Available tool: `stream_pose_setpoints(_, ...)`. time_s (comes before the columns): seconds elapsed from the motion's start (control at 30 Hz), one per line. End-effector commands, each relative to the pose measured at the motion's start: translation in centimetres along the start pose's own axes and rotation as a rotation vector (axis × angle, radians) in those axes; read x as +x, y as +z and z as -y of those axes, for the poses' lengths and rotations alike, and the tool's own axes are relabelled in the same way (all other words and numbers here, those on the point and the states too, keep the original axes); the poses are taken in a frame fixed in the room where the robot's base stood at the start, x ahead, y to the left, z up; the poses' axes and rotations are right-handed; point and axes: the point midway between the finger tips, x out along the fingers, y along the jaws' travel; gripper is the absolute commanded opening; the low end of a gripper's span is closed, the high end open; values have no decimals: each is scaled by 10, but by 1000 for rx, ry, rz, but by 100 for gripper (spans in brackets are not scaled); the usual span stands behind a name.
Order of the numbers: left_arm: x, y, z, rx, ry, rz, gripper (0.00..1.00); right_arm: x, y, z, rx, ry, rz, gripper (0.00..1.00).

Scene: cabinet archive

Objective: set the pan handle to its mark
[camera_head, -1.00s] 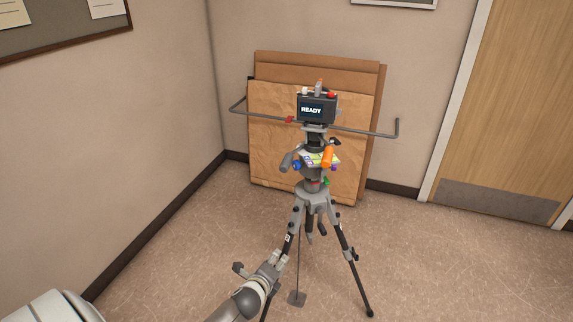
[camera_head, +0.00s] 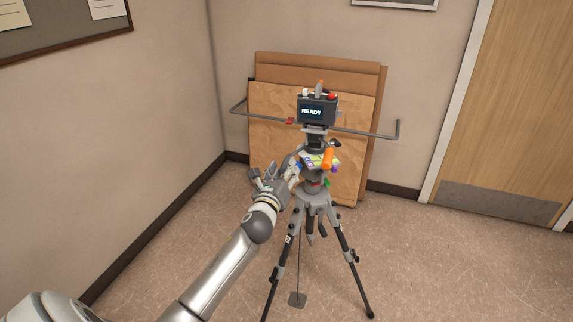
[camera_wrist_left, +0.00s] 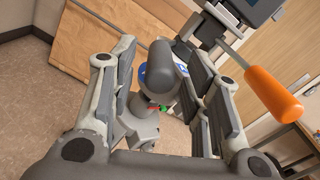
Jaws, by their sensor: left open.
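A tripod (camera_head: 318,200) stands on the floor with a pan head that carries a grey handle and an orange handle (camera_head: 327,158). In the left wrist view the grey handle (camera_wrist_left: 163,68) points toward the camera, between the fingers of my open left gripper (camera_wrist_left: 160,75), with gaps on both sides. The orange handle (camera_wrist_left: 273,93) is outside the fingers, to the right. In the head view my left gripper (camera_head: 276,172) is at the left of the pan head and hides most of the grey handle. I cannot tell which handle is the pan handle. No mark is readable. My right gripper is not in view.
A black box (camera_head: 317,108) reading READY tops the tripod, above a grey bar (camera_head: 365,132) with bent ends. Brown boards (camera_head: 265,100) lean on the wall behind. A wooden door (camera_head: 520,120) is at the right.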

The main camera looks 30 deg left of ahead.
Motion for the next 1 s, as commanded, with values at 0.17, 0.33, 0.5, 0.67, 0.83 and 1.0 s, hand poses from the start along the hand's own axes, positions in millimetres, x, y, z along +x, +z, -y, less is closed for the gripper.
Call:
stream_pose_setpoints(0.17,22,0,0,-3,1,0,44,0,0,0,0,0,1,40)
stream_pose_setpoints(0.33,32,0,0,-2,0,0,44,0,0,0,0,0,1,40)
stream_pose_setpoints(0.5,35,-1,0,-2,0,-1,44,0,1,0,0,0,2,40)
stream_pose_setpoints(0.67,34,0,0,-2,0,-1,44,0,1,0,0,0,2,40)
stream_pose_setpoints(0.83,34,0,0,-2,0,-1,23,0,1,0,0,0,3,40)
stream_pose_setpoints(1.0,34,0,0,-2,0,-1,1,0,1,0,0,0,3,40)
